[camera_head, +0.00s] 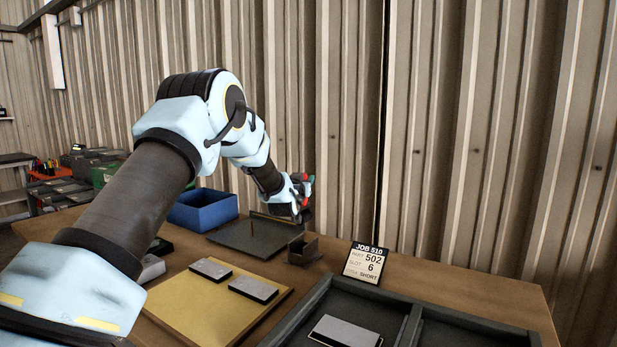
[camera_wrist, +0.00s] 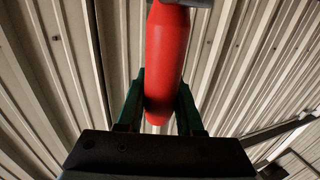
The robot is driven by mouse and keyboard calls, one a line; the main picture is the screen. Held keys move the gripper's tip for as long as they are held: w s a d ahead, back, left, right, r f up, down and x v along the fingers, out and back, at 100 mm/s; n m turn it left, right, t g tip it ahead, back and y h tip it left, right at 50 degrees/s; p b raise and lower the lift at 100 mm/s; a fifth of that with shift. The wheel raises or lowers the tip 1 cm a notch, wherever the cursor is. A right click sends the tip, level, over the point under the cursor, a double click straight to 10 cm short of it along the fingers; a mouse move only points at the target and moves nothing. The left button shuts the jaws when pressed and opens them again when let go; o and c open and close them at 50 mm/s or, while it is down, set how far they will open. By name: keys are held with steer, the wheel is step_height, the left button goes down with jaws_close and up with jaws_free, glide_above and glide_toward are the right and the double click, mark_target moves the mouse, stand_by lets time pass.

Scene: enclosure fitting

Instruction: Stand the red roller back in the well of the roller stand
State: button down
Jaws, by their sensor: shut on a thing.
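The red roller (camera_wrist: 166,55) fills the middle of the wrist view, running from the top edge down between two green fingers, with a pale grey part at its upper end. My gripper (camera_wrist: 160,88) is shut on it. In the head view my gripper (camera_head: 304,190) is above the back of the table, and only small red bits of the roller show around it. A small dark open-topped box (camera_head: 304,250), which looks like the roller stand, is on the table below the gripper. The inside of its well is mostly hidden.
A dark flat tray (camera_head: 235,238) with a thin upright peg lies left of the stand, and a blue bin (camera_head: 203,210) behind it. A job card (camera_head: 366,262) stands at right. A yellow board (camera_head: 190,310) and a grey divided tray (camera_head: 450,325) are in front.

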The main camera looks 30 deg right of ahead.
steer(key=shift+r+b, duration=0.1)
steer(key=shift+b, duration=0.45)
steer(key=shift+f+b, duration=5.9)
steer(key=shift+f, duration=0.3)
steer(key=shift+c, duration=2.4)
jaws_free()
